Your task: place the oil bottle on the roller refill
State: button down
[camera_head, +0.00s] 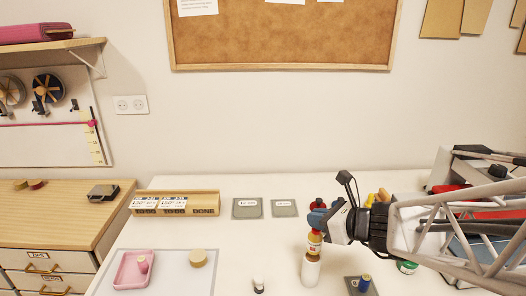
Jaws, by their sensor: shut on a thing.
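The oil bottle (315,242) is small and amber-orange with a pale label band. It is upright in my gripper (318,221), whose blue fingertips are shut around its upper part. A white upright cylinder that looks like the roller refill (311,272) stands on the white table directly below the bottle. The bottle's base meets the top of the cylinder in the picture; I cannot tell whether they touch or a small gap is left. The fingers hide the bottle's top.
A small white bottle with a dark cap (258,286) stands left of the cylinder. A blue-topped spool (364,283) sits on a grey square at right. A pink tray (131,270) and two grey cards (247,208) lie further left and back. Cluttered items stand behind my arm.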

jog(key=shift+f, duration=1.05)
jog(key=shift+f, duration=0.15)
jog(key=c, duration=1.3)
grip_release()
jog(key=shift+r, duration=0.2)
jog(key=shift+s+d+r, duration=0.3)
jog(key=shift+s+r, duration=0.05)
jog(key=shift+r, duration=1)
jog(key=shift+s+d+r, duration=0.3)
jog(key=shift+d+r, duration=0.05)
jog(key=shift+r, duration=1)
jog(key=shift+s+d+r, duration=0.3)
jog(key=shift+s+r, duration=0.05)
jog(key=shift+r, duration=1)
